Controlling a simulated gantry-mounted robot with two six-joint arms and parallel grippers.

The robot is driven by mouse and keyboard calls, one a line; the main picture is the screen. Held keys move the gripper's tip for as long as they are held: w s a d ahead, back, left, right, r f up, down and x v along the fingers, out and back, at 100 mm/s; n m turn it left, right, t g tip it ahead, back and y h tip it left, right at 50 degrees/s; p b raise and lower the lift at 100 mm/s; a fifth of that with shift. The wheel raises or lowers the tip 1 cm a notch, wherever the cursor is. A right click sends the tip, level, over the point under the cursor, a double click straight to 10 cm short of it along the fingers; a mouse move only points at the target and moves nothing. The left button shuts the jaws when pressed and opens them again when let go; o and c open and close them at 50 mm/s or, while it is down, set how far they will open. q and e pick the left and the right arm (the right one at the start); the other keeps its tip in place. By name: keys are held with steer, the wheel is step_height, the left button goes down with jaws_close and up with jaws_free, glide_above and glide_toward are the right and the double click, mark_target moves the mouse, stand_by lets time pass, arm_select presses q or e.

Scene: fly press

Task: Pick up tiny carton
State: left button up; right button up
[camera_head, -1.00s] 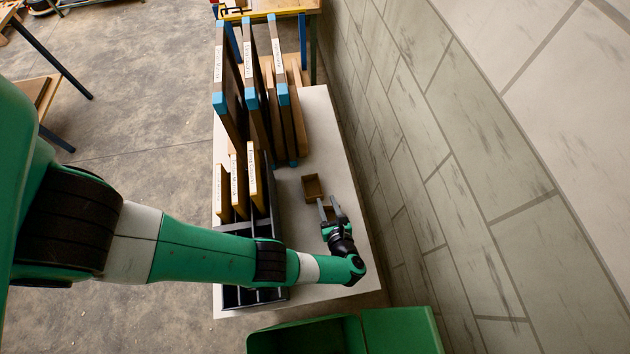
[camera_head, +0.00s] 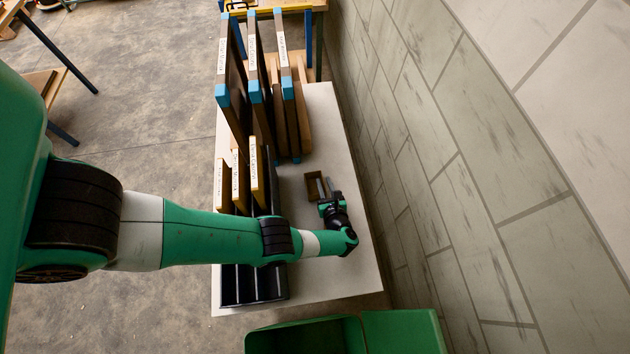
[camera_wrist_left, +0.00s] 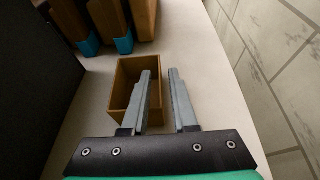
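The tiny carton (camera_head: 313,185) is a small brown open-topped box on the pale tabletop, near the wall side. In the left wrist view the carton (camera_wrist_left: 122,88) stands upright and looks empty. My left gripper (camera_head: 325,186) is open at the carton's right side. In the wrist view my left gripper's (camera_wrist_left: 161,72) left finger overlaps the carton's right part and its right finger is outside, to the right. The carton's right wall appears between the fingers; I cannot tell if they touch it. My right gripper is not in view.
Tall framed panels with blue corners (camera_head: 255,92) and smaller yellow-edged ones (camera_head: 254,170) stand in a dark rack (camera_head: 235,285) left of the carton. A tiled wall (camera_head: 440,180) runs along the right. A green bin (camera_head: 310,335) is at the bottom.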

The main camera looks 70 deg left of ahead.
arm_select(q)
jaws_close()
